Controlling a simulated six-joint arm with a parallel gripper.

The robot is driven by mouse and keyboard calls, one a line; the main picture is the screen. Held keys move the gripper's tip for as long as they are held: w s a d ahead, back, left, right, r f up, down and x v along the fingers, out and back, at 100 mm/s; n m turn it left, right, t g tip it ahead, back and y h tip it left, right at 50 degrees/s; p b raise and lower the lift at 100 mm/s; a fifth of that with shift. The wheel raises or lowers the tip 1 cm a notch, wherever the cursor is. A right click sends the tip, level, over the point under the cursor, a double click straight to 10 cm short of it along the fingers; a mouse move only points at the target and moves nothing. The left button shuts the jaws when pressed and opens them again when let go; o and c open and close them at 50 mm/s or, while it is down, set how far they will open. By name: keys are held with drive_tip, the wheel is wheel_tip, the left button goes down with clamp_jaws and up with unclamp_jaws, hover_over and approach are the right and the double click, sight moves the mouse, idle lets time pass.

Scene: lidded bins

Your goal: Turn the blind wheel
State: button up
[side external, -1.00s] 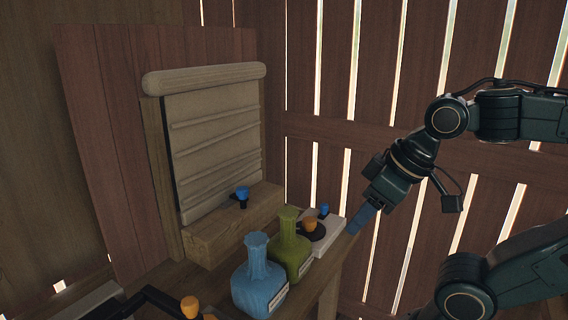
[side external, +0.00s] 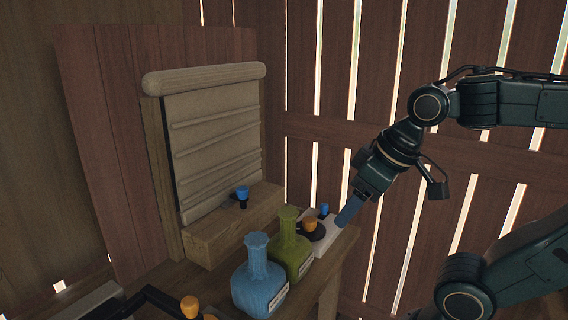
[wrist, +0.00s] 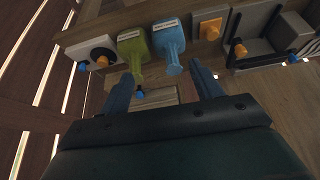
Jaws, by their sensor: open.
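A beige slatted blind (side external: 215,135) hangs from a pale roller. Below it a wooden block (side external: 225,230) carries a blue knob on a dark stem (side external: 242,192), also in the wrist view (wrist: 140,94). A white base holds a dark round wheel with an orange knob (side external: 310,226) and a small blue knob (side external: 323,210); this wheel also shows in the wrist view (wrist: 101,54). I cannot tell which is the blind wheel. My gripper (side external: 346,216) is open and empty, pointing down-left, close to the white base; contact is unclear. Its blue fingers (wrist: 162,88) stand apart.
A green bottle (side external: 291,245) and a blue bottle (side external: 259,280) stand on the wooden bench in front of the block, left of the white base. An orange knob (side external: 189,304) and dark bars sit at the lower left. Slatted walls stand behind.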

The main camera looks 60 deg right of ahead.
drive_tip(key=w+d+r+m+g, duration=0.1)
drive_tip(key=w+d, duration=0.3)
drive_tip(key=w, duration=0.4)
drive_tip(key=m+g, duration=0.4)
hover_over(309, 219)
wheel_tip(309, 219, down, 14)
drive_tip(key=shift+f, duration=0.25)
drive_tip(key=shift+d+f, duration=0.1)
drive_tip(key=shift+f, duration=0.05)
wheel_tip(309, 219, down, 14)
drive_tip(key=shift+r, duration=0.25)
drive_tip(key=c, duration=1)
